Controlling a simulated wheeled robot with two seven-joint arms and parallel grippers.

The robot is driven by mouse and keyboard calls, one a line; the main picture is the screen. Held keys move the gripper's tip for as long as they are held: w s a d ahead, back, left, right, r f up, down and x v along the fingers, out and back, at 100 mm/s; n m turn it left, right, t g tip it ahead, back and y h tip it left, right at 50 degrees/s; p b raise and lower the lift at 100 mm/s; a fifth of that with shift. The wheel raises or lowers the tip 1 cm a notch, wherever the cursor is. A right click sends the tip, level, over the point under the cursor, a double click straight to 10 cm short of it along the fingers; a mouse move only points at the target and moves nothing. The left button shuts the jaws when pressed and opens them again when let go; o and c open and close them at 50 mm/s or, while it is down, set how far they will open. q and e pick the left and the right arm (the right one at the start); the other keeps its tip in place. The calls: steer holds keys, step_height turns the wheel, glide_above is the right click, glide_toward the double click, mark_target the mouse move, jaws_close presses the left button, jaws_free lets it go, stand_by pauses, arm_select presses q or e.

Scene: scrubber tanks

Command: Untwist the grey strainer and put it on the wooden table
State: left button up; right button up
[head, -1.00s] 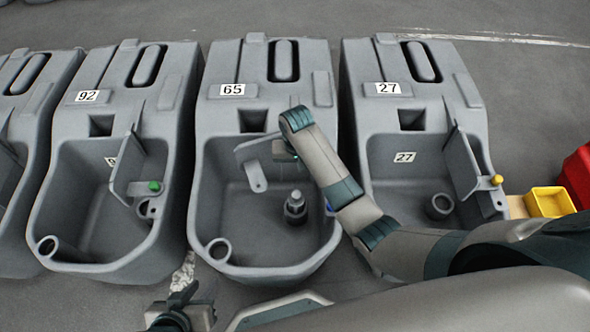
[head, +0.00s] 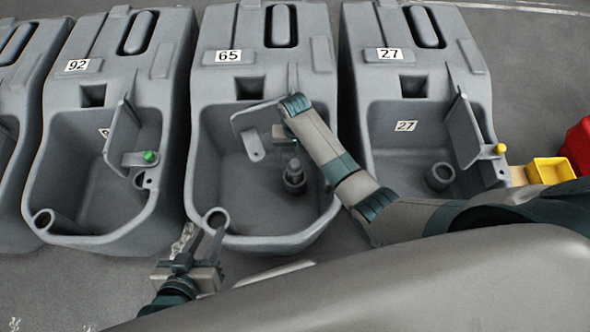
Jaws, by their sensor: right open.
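The grey strainer (head: 294,178) stands upright on the floor of the tank marked 65 (head: 212,190), right of its middle. My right arm reaches in from the right over this tank. My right gripper (head: 277,134) is open, mostly hidden by its own wrist, beside the tank's inner plate (head: 252,145). It is above the strainer in the picture and apart from it. My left gripper (head: 201,243) is at the front left of tank 65, near its front rim. Its fingers look spread and empty. A small strip of the wooden table (head: 518,175) shows at the right.
The tank marked 92 (head: 50,150) stands to the left and the tank marked 27 (head: 375,150) to the right. A yellow bin (head: 550,171) and a red bin (head: 580,146) are at the far right. Bare floor (head: 80,285) lies at the front left.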

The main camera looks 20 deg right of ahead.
mark_target(295, 169)
step_height(295, 169, down, 8)
steer(key=b, duration=0.2)
steer(key=shift+r+b, duration=0.1)
steer(key=shift+b, duration=0.2)
arm_select(q)
steer(key=w+d+r+t+h, duration=0.1)
steer(key=w+r+t, duration=0.1)
steer(key=r, duration=0.3)
steer(key=w+d+r+t+h, duration=0.1)
steer(key=d+r+t, duration=0.1)
steer(key=r+t, duration=0.3)
steer(key=shift+w+d+r, duration=0.25)
steer(key=shift+w, duration=0.15)
arm_select(e)
steer(key=shift+f, duration=0.65)
steer(key=shift+c, duration=0.3)
steer(key=c, duration=1.2)
arm_select(q)
steer(key=shift+r, duration=0.1)
arm_select(e)
steer(key=shift+r, duration=0.1)
steer(key=shift+n+p, duration=0.45)
steer(key=shift+n, duration=0.25)
arm_select(q)
steer(key=shift+r+p, duration=0.3)
steer(key=shift+r, duration=0.55)
arm_select(e)
steer(key=shift+n, duration=0.8)
arm_select(q)
steer(key=shift+r, duration=0.15)
